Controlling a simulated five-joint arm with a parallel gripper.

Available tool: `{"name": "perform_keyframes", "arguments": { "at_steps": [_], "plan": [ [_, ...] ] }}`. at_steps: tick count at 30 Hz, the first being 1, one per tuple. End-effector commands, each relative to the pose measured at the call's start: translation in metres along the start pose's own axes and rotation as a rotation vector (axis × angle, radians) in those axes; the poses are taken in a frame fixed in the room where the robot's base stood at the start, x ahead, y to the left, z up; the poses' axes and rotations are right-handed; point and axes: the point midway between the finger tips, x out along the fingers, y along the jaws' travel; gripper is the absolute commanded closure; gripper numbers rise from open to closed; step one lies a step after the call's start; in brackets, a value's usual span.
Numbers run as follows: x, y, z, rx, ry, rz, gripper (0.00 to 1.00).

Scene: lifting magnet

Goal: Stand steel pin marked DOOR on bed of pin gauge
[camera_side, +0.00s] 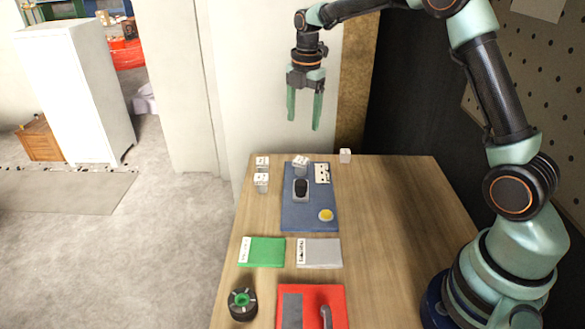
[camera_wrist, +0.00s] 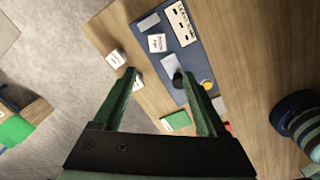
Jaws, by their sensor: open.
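Several steel pins with white labelled tops are in the side view: two (camera_side: 262,162) (camera_side: 261,180) at the table's left edge, one (camera_side: 300,163) on the blue board and one (camera_side: 345,155) at the back. Their lettering is too small for me to tell which is marked DOOR. The blue board (camera_side: 293,218) bears a grey block with a black knob (camera_side: 301,188), a white card (camera_side: 322,173) and a yellow disc (camera_side: 326,215). I cannot tell which thing is the pin gauge. My gripper (camera_side: 304,124) is open and empty, high above the table's back; its fingers also show in the wrist view (camera_wrist: 161,75).
A green pad (camera_side: 265,252) and a grey pad (camera_side: 322,253) lie in front of the blue board. A red board (camera_side: 338,295) with a lever and a black-green round thing (camera_side: 242,304) are nearest the front.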

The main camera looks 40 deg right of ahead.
Motion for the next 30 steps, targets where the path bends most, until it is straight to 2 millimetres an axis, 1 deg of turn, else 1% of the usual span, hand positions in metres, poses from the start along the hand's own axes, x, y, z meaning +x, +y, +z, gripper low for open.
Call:
{"name": "perform_keyframes", "arguments": {
  "at_steps": [1, 3, 6, 9, 13, 15, 19, 24, 27, 30],
  "plan": [
    [-0.017, -0.007, -0.007, 0.078, -0.007, 0.027, 0.25],
    [-0.035, -0.018, -0.016, 0.209, -0.011, 0.060, 0.25],
    [-0.058, -0.037, -0.029, 0.398, -0.008, 0.108, 0.25],
    [-0.076, -0.057, -0.042, 0.587, 0.006, 0.158, 0.25],
    [-0.093, -0.086, -0.059, 0.832, 0.040, 0.221, 0.25],
    [-0.099, -0.103, -0.067, 0.963, 0.067, 0.253, 0.25],
    [-0.103, -0.134, -0.082, 1.204, 0.130, 0.307, 0.25],
    [-0.098, -0.168, -0.097, 1.485, 0.229, 0.358, 0.25],
    [-0.093, -0.181, -0.103, 1.606, 0.277, 0.371, 0.25],
    [-0.089, -0.189, -0.106, 1.682, 0.310, 0.378, 0.25]
  ]
}}
